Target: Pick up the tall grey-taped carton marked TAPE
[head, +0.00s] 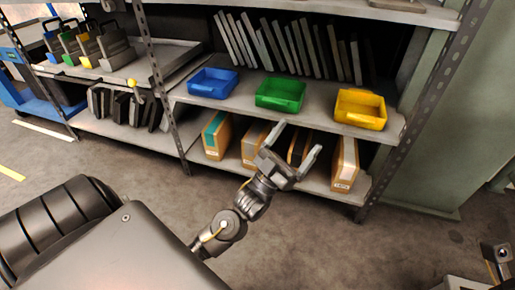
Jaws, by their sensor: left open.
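Several tan cartons stand upright on the lower shelf. The rightmost carton (345,165) has a pale greyish strip on top and a small white label low on its front, too small to read for certain. A teal-taped carton (215,135) stands at the left, with another carton (252,145) to its right. A further carton shows partly between my gripper's fingers. My left gripper (298,137) is open and empty in front of the shelf, left of the rightmost carton. It hides part of the middle cartons.
Above the cartons, a shelf holds a blue bin (213,83), a green bin (280,94) and a yellow bin (360,109). A perforated rack post (387,165) stands right of the cartons, and another (165,100) at the left. The floor in front is clear.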

